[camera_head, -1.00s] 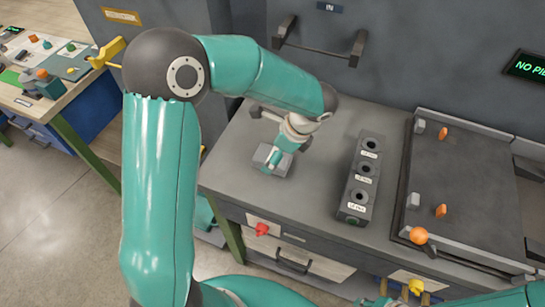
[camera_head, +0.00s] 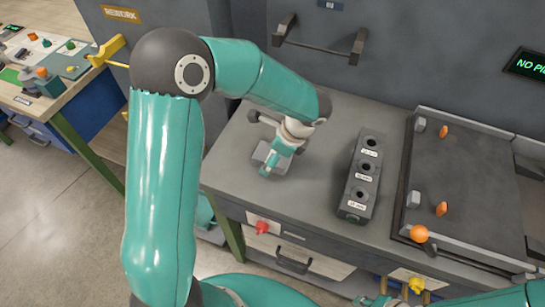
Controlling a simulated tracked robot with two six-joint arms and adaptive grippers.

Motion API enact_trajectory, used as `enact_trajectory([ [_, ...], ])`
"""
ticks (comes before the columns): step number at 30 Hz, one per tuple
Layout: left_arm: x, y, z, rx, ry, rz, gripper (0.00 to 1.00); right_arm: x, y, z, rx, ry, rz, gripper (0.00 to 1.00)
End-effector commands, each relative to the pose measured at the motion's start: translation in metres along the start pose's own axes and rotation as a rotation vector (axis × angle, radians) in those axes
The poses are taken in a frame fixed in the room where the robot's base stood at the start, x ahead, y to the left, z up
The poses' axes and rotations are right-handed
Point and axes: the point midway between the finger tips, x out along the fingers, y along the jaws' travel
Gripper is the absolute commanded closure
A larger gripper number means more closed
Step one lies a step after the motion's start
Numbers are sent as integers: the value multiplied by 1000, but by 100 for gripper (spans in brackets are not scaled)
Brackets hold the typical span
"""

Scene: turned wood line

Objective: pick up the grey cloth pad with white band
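A grey, flat-looking piece (camera_head: 262,152) lies on the grey bench top, left of the black block. It looks like the grey cloth pad, but its white band cannot be made out. My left gripper (camera_head: 273,168) reaches down over it from above and covers part of it. The fingers are small and partly hidden by the wrist, so I cannot tell whether they are open or shut on it. My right arm shows only along the bottom edge, and its fingers cannot be made out clearly.
A black block (camera_head: 353,212) with several labelled holes stands on the bench top (camera_head: 315,125). Right of it is a dark panel (camera_head: 465,185) with grey and orange pegs. A wall handle (camera_head: 320,40) is behind. Red (camera_head: 262,227) and yellow (camera_head: 416,284) knobs are at the front.

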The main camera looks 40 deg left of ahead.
Motion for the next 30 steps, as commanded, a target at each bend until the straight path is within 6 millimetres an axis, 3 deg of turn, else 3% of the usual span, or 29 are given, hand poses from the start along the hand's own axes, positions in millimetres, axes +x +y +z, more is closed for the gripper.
enact_trajectory([
  [7,0,0,0,0,0,0,4,0,0,0,0,0,0,75],
  [20,0,0,0,-1,0,1,74,0,0,0,0,0,0,75],
  [30,-4,0,3,-2,0,1,74,-4,-2,0,0,0,0,75],
])
